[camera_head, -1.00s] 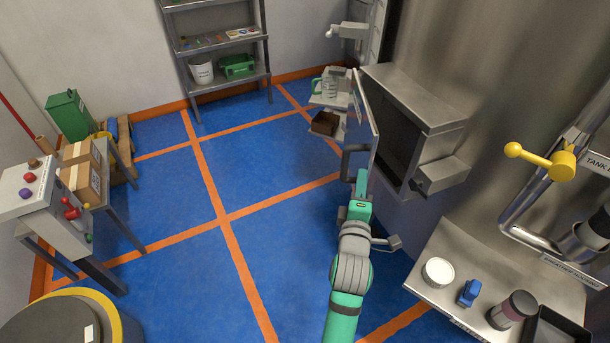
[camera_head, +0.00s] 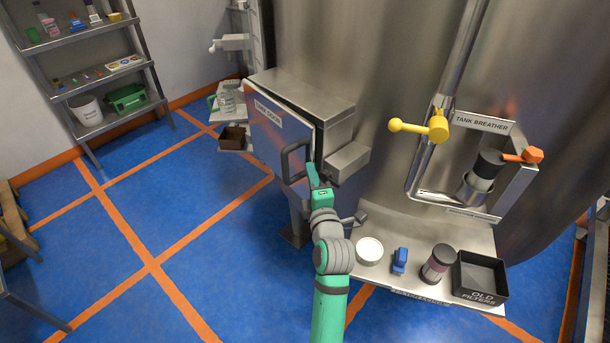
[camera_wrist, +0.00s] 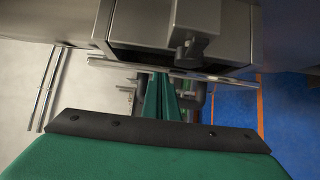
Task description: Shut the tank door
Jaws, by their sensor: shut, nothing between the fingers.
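The tank door (camera_head: 272,135) is a flat steel panel with a label, on the steel housing (camera_head: 315,90) at the side of the tank. It stands ajar, with a dark gap between its edge and the housing. Its dark bar handle (camera_head: 290,162) is on the outer face. My gripper (camera_head: 313,176) is shut and empty, beside the handle at the door's free edge; whether it touches is unclear. In the wrist view, the shut green fingers (camera_wrist: 163,98) point toward the steel housing with a latch block (camera_wrist: 193,35).
A steel shelf (camera_head: 445,275) on the right holds a white round container (camera_head: 369,251), a blue item (camera_head: 399,260), a filter (camera_head: 438,264) and a black tray (camera_head: 481,278). A yellow valve handle (camera_head: 420,127) is above. Blue floor on the left is open.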

